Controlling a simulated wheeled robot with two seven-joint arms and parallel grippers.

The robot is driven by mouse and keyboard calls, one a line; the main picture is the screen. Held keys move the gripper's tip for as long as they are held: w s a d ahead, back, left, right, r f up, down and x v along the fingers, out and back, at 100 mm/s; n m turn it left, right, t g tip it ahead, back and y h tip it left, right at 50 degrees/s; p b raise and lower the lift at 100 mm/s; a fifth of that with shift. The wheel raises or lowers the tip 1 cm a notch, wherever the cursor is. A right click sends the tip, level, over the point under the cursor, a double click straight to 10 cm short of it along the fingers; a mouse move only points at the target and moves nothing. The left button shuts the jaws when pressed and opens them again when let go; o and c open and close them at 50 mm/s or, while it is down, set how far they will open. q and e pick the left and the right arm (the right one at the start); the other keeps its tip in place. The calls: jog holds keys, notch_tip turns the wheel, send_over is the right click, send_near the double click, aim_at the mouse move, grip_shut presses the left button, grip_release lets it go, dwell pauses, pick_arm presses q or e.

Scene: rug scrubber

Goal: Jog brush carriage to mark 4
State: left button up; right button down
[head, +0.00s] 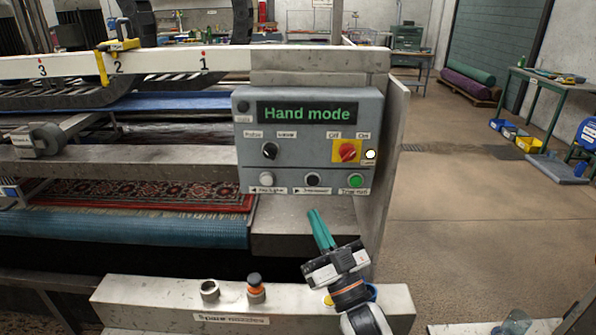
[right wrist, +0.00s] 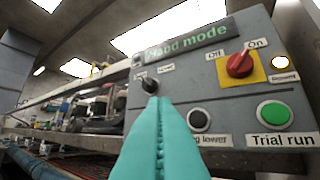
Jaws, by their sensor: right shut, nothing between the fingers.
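The grey control box (head: 376,130) shows "Hand mode" on its display (head: 307,113). Its bottom row has a pale left button (head: 266,180), a black button (head: 312,180) and a green "Trial run" button (head: 355,181); the black one's label ends in "lower" in the right wrist view. A yellow pointer (head: 102,70) crosses the scale just left of numeral 2. My right gripper (head: 315,213) is shut and empty, below the black button. In the right wrist view its fingers (right wrist: 160,105) hide the pale button.
The box also has a black selector knob (head: 270,150), a red switch (head: 347,151) and a lit lamp (head: 370,155). A patterned rug (head: 140,196) lies left. Open floor is right.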

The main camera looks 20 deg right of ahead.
aim_at(313, 181)
pick_arm(q)
jog(key=f+b, duration=0.1)
jog(key=s, duration=0.1)
jog(key=f+b, duration=0.1)
jog(key=shift+s+d+f+b, duration=0.2)
jog(key=shift+s+f+b, duration=0.05)
jog(key=shift+f+b, duration=0.05)
pick_arm(e)
jog(key=w+d, duration=0.2)
jog(key=w, duration=0.6)
jog(key=shift+d+r+y, duration=0.2)
jog(key=shift+r+y, duration=0.1)
jog(key=shift+r, duration=0.05)
jog(key=shift+w, duration=0.1)
dwell(1.6)
jog(key=shift+w+d, duration=0.15)
jog(key=shift+w, duration=0.15)
